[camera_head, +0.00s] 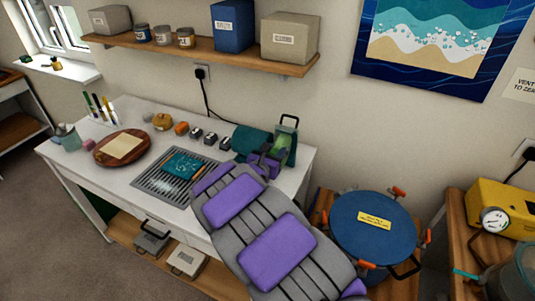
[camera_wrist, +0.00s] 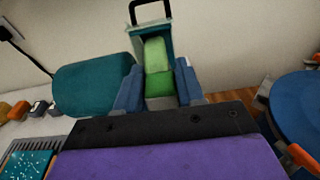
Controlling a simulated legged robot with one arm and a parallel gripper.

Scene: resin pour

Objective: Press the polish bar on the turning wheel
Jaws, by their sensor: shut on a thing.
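My gripper (camera_wrist: 158,90) has its two blue fingers shut on a green bar (camera_wrist: 160,84), which I take to be the polish bar. In the head view my gripper (camera_head: 268,160) is at the right end of the white table. Just beyond the bar is a lighter green surface (camera_wrist: 157,55) inside a teal upright housing (camera_wrist: 138,38) with a black handle on top. The housing also shows in the head view (camera_head: 291,130). No wheel can be made out clearly, and I cannot tell whether the bar touches the lighter green surface.
A teal rounded body (camera_wrist: 92,88) lies left of the housing. The white table (camera_head: 108,168) holds a grate (camera_head: 146,184) with a teal tile (camera_head: 183,164), a round wooden board (camera_head: 103,156) and several small blocks. A blue round-lidded vessel (camera_head: 350,215) stands at the right.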

